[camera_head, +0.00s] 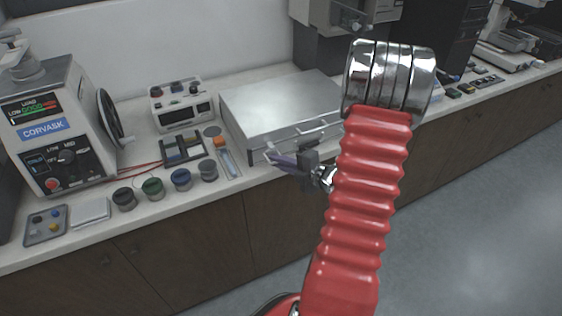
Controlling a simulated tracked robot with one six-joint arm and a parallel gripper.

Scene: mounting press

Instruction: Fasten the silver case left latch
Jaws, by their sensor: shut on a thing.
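The silver case (278,100) lies flat on the counter with its lid down. Metal fittings, including a bar-like handle (312,130), stick out along its front side. My gripper (276,157) is at the front of the case, left of the handle, with its purple-grey fingers pointing left. It is shut on the left latch (270,146), a small metal piece at the fingertips. The fingers partly hide the latch, so its exact position cannot be told. My red arm hides the right front part of the case.
Left of the case are a thermometer-like strip with an orange cap (224,151), a dark rack (183,149) and several round jars (181,179). A white meter box (181,105) and a Corvask machine (58,125) stand further left. Open floor lies right.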

